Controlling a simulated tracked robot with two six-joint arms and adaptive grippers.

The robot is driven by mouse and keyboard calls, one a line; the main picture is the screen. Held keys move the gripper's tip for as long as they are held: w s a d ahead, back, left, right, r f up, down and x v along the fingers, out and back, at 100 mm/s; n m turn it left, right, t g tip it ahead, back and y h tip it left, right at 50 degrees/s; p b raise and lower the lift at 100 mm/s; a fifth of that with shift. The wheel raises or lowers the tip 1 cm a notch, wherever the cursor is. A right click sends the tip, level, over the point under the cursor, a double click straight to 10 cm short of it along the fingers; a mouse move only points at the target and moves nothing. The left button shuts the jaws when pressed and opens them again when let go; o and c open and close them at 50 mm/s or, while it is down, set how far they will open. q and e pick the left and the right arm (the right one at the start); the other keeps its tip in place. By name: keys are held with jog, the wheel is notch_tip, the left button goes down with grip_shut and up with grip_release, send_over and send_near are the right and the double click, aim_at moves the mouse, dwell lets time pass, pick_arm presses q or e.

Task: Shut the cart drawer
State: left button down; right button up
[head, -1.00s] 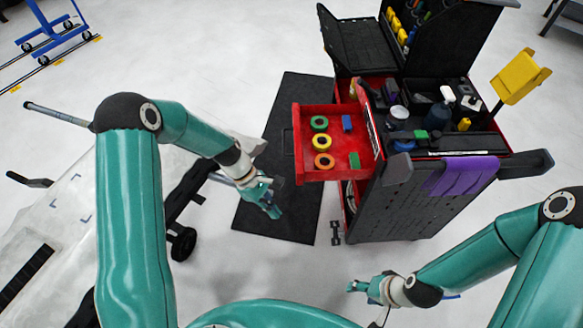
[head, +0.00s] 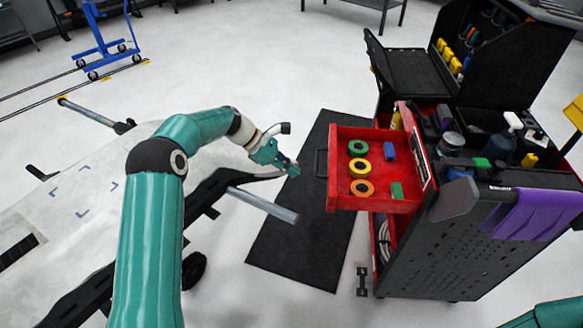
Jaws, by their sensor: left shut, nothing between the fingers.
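The cart (head: 440,225) stands at the right, black and red. Its red drawer (head: 377,205) sticks out to the left, open, with a dark handle (head: 321,163) on its front. In the drawer lie a green tape roll (head: 358,147), a yellow one (head: 360,169), an orange one (head: 362,188), a blue block (head: 389,151) and a green block (head: 397,190). My left gripper (head: 292,168) is shut and empty, a short way left of the drawer handle and apart from it. My right gripper is out of view; only a bit of teal arm shows at the lower right.
A black mat (head: 300,235) lies on the floor before the drawer. A large pale panel (head: 90,205) on a stand fills the left side. A blue trolley (head: 100,40) stands at the back left.

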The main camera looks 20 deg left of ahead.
pick_arm(q)
jog(key=w+d+f, duration=0.2)
jog(key=d+f, duration=0.1)
jog(key=d, duration=0.4)
jog(key=shift+w+d+f, duration=0.2)
jog(key=shift+f, duration=0.2)
